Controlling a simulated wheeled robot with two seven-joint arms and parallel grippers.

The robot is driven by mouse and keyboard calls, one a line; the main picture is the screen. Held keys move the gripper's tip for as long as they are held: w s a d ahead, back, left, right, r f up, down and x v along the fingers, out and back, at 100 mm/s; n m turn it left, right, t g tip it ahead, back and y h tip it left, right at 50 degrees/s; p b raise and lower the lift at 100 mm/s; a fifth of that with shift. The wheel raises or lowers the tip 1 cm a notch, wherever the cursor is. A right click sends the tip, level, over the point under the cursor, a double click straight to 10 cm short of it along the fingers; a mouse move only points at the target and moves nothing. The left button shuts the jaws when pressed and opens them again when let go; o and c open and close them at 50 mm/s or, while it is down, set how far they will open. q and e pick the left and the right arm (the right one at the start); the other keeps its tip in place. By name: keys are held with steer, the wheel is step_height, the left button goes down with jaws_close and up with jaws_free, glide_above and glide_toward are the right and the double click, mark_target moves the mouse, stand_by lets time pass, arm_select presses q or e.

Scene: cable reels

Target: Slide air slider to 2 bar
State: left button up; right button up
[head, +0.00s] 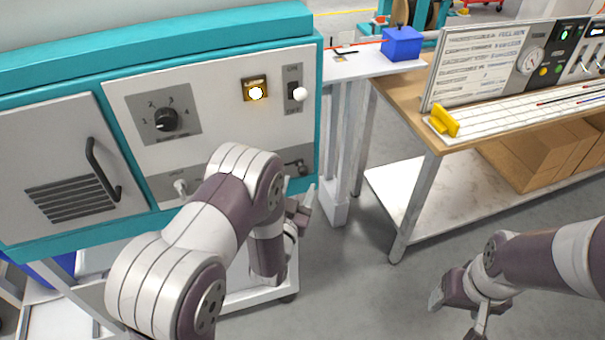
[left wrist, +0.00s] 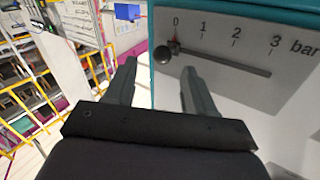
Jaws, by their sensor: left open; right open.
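The air slider shows in the left wrist view as a dark slot on a grey plate (left wrist: 255,92) with a scale from 0 to 3 bar. Its round dark knob (left wrist: 162,56) sits at the slot's left end, by the 0 and a small red mark. My left gripper (head: 303,200) is open and empty by the lower right end of the teal machine. In the wrist view its fingertips (left wrist: 160,62) lie on either side of the knob; I cannot tell the depth gap. The slider is not clearly visible in the head view. My right gripper (head: 460,310) is open and empty over the floor.
The teal machine's front panel (head: 215,110) carries a rotary dial (head: 166,120), a lit lamp (head: 256,92) and an on/off switch (head: 297,93). A wooden workbench (head: 455,160) with a white board stands at right. Grey floor lies between them.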

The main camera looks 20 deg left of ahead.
mark_target(302, 175)
arm_select(q)
steer(key=w, duration=0.2)
steer(key=shift+w+a+r, duration=0.15)
steer(key=shift+w+a, duration=0.05)
steer(key=shift+w, duration=0.6)
steer(key=shift+w+d, duration=0.1)
steer(key=shift+w, duration=0.2)
steer(key=shift+s, duration=0.1)
jaws_close()
arm_select(e)
steer(key=shift+s+a+r, duration=0.1)
steer(key=shift+s+r, duration=0.1)
steer(key=shift+r, duration=0.1)
